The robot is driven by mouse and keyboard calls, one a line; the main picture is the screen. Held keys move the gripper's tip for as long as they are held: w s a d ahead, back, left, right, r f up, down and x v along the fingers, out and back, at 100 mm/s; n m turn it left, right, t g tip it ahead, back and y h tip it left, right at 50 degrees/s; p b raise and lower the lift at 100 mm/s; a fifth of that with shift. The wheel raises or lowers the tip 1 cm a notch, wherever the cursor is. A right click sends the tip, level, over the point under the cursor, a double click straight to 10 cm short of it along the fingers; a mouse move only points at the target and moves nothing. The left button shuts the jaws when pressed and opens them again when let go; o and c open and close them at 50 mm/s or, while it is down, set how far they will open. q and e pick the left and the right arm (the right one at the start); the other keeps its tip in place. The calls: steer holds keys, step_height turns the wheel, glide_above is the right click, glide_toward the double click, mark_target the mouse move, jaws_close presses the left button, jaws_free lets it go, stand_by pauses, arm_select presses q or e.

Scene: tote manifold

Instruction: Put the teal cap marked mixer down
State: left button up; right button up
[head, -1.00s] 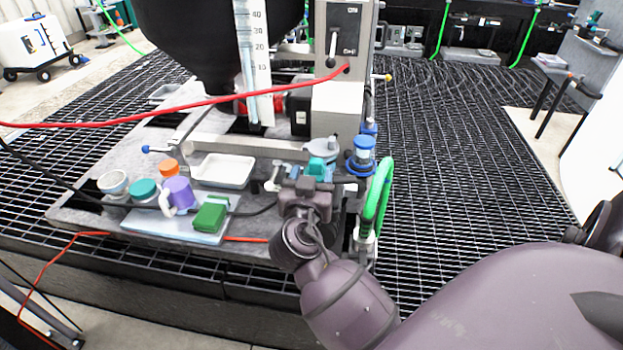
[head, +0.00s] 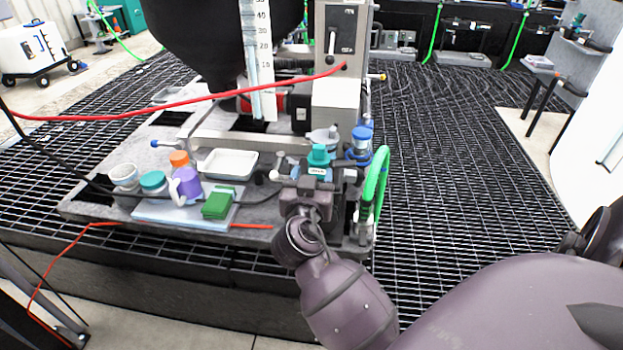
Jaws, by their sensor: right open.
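A teal cap (head: 318,156) with a pale label on its front stands upright by the base of the grey machine column. The label is too small to read. My right gripper (head: 318,178) is open, just in front of the cap, with its fingers spread to the left and right of it. The gripper body hides what is under the cap, and I cannot tell whether the fingers touch it. My left gripper is not in view.
A blue-capped part (head: 361,138) and a green hose loop (head: 375,185) stand close on the right. A white tray (head: 229,163) lies to the left. A red hose (head: 180,104) crosses above.

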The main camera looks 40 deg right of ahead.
steer(key=s+a+f+n+y, duration=0.2)
steer(key=s+f+n+y, duration=0.2)
steer(key=f, duration=0.3)
steer(key=s+a+f+n+y, duration=0.1)
steer(key=s+f+n+y, duration=0.25)
steer(key=f, duration=0.35)
steer(key=s+a+f+n+y, duration=0.1)
steer(key=s+a+f+y, duration=0.1)
steer(key=s, duration=0.6)
steer(key=s+a+f+n+g+y, duration=0.1)
steer(key=s+a+f+n+y, duration=0.1)
steer(key=s+f, duration=0.5)
steer(key=shift+s+a+f+y, duration=0.25)
steer(key=shift+s+a+y, duration=0.35)
steer(key=shift+y, duration=0.45)
steer(key=shift+w+a+n, duration=0.1)
steer(key=shift+n, duration=0.15)
